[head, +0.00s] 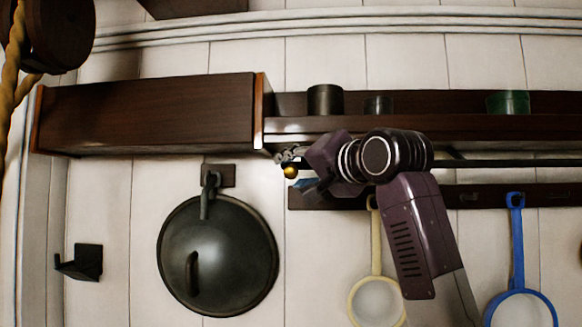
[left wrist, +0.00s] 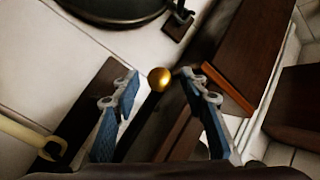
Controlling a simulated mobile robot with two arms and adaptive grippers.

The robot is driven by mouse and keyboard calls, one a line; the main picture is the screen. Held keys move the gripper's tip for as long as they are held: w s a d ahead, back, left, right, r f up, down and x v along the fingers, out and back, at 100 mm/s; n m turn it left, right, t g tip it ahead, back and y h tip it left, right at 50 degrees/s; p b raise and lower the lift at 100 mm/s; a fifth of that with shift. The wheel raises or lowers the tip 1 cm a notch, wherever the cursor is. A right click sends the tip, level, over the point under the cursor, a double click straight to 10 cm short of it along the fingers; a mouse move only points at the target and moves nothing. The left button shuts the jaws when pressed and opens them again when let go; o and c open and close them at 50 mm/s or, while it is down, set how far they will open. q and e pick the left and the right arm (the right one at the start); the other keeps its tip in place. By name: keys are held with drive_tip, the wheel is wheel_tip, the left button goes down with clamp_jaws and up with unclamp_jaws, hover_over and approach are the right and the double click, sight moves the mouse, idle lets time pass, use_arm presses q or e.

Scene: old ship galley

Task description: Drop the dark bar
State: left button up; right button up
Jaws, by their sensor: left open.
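The dark bar (head: 510,163) is a thin rod that runs level just below the shelf, with a gold ball (head: 291,171) at its left end. My left gripper (head: 294,169) is at that end, in front of the wall. In the left wrist view the bar (left wrist: 142,118) runs between the two blue-padded fingers, with the gold ball (left wrist: 159,79) between the fingertips. The fingers are open, with a gap on each side of the ball. My wrist hides part of the bar in the head view. My right gripper is not in view.
A dark shelf (head: 480,127) with several small pots sits just above, beside a closed wooden box (head: 150,113). A round lid (head: 217,255) hangs at lower left. Yellow (head: 377,245) and blue (head: 518,245) strainers hang from a lower rail (head: 450,196).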

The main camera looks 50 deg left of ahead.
use_arm(q)
drive_tip(key=shift+w+a, duration=0.1)
drive_tip(key=shift+a, duration=0.6)
